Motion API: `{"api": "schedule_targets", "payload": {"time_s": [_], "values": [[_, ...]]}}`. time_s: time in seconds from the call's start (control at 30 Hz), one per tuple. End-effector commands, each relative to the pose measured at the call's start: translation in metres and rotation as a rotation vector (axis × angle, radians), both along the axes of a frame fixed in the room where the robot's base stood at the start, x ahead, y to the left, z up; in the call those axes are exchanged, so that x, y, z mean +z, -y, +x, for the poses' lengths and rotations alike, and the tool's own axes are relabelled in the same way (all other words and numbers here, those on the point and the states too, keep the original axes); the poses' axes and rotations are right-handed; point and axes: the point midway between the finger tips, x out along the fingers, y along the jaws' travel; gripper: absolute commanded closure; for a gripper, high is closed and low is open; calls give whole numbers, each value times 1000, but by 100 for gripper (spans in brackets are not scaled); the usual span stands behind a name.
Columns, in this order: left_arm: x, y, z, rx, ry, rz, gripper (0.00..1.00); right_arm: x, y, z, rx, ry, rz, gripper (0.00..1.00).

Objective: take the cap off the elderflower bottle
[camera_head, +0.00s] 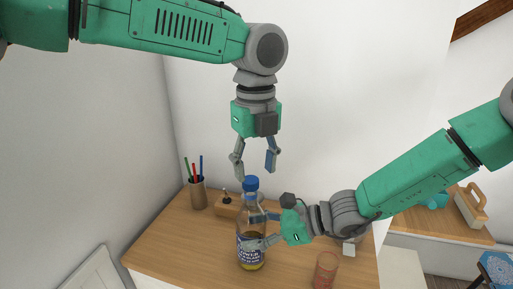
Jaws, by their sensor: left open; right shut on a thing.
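The elderflower bottle (251,250) stands upright on the wooden table in the head view. It is clear, with a blue and white label and a yellowish liquid low inside. Its blue cap (251,184) sits on the neck. My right gripper (257,229) comes in from the right and is shut on the bottle's body, covering part of it. My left gripper (255,171) points down from above, open, with its fingertips apart just above the cap. I cannot tell whether a fingertip touches the cap.
On the wooden table (180,250), a pen cup (197,195) stands at the back left. A small wooden block with a knob (227,208) lies behind the bottle. A reddish glass (326,270) stands at the front right. The table's left front is clear. White walls close off the left and back.

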Motion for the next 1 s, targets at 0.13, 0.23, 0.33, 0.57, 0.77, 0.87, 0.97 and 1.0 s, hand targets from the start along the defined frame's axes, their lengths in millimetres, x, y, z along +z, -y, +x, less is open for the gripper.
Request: {"api": "schedule_targets", "payload": {"time_s": [0.13, 0.23, 0.33, 0.57, 0.77, 0.87, 0.97, 1.0], "values": [[-19, 0, 0, 1, -1, 0, 56, -1, 0, -1, 0, -3, -2, 100], [-26, 0, 0, 1, 0, 1, 56, -1, 1, -1, 0, -3, -2, 100], [-29, 0, -1, 1, 0, 1, 56, -1, 1, -1, 0, -3, -2, 100], [-29, 0, 0, 1, 0, 1, 56, -2, 1, -1, 0, -3, -2, 100], [-29, 1, 0, 1, 2, -1, 100, -2, 0, -2, 3, -2, -3, 100], [-29, 2, 0, 5, 3, -3, 100, -2, 0, -2, 5, -1, -2, 100], [-28, 3, 0, 81, 6, -1, 100, -2, -1, -3, 7, 0, -2, 100], [-28, 3, 1, 145, 10, -1, 100, -2, -1, -3, 8, 0, -2, 100]]}}
